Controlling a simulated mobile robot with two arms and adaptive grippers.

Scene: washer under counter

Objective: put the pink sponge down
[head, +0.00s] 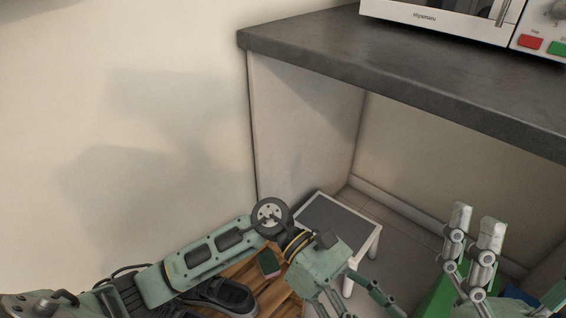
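My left gripper (358,306) points down at the bottom centre, in front of a small low table. Its finger links spread apart, but its fingertips run out of the frame, so what lies between them is hidden. My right gripper (475,222) points up at the lower right. Its two fingers stand close together with a thin gap, and no object shows between them.
The low white table with a dark top (336,222) stands under the dark counter (400,75). A white microwave (445,18) sits on the counter. A green container (437,296) is partly hidden behind my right gripper. Dark shoes (222,296) lie on the brown wooden surface (284,290).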

